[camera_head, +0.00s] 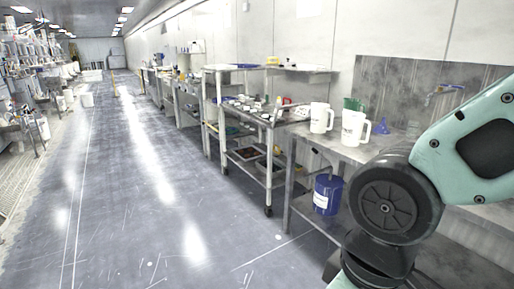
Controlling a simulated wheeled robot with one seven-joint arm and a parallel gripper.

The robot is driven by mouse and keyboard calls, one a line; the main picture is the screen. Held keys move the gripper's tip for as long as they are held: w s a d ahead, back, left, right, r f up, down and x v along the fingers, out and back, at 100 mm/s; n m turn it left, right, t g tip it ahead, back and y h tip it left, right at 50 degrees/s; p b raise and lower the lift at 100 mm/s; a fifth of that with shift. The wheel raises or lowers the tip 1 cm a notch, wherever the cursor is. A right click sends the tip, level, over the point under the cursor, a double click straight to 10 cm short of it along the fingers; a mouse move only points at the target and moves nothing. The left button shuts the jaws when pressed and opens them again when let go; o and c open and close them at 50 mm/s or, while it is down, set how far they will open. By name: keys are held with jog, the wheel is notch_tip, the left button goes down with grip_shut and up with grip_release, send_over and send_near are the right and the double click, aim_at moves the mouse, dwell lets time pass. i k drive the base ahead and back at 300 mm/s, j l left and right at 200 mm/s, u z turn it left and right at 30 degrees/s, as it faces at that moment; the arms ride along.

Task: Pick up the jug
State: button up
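Two white jugs with handles stand upright on the grey metal bench (299,140) at the right. One jug (319,118) is at the bench's left end, and the other jug (352,128) stands to its right and nearer to me. I cannot tell which one the task means. My arm fills the lower right and hides part of the bench. My gripper is outside the picture.
A blue bucket (327,194) is below the bench top. A wheeled metal cart (269,150) with small items stands left of the bench. The grey floor (165,220) is open at the left.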

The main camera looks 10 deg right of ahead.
aim_at(352, 122)
jog(key=i+l+u, duration=0.1)
jog(key=i+u, duration=0.3)
jog(key=i, duration=1)
jog(key=i+j+z, duration=0.1)
jog(key=i+z, duration=0.4)
jog(key=i, duration=0.2)
jog(key=i+z, duration=0.15)
jog(key=z, duration=0.3)
jog(key=i+z, duration=0.15)
jog(key=z, duration=0.35)
jog(key=i+z, duration=0.15)
jog(key=z, duration=0.3)
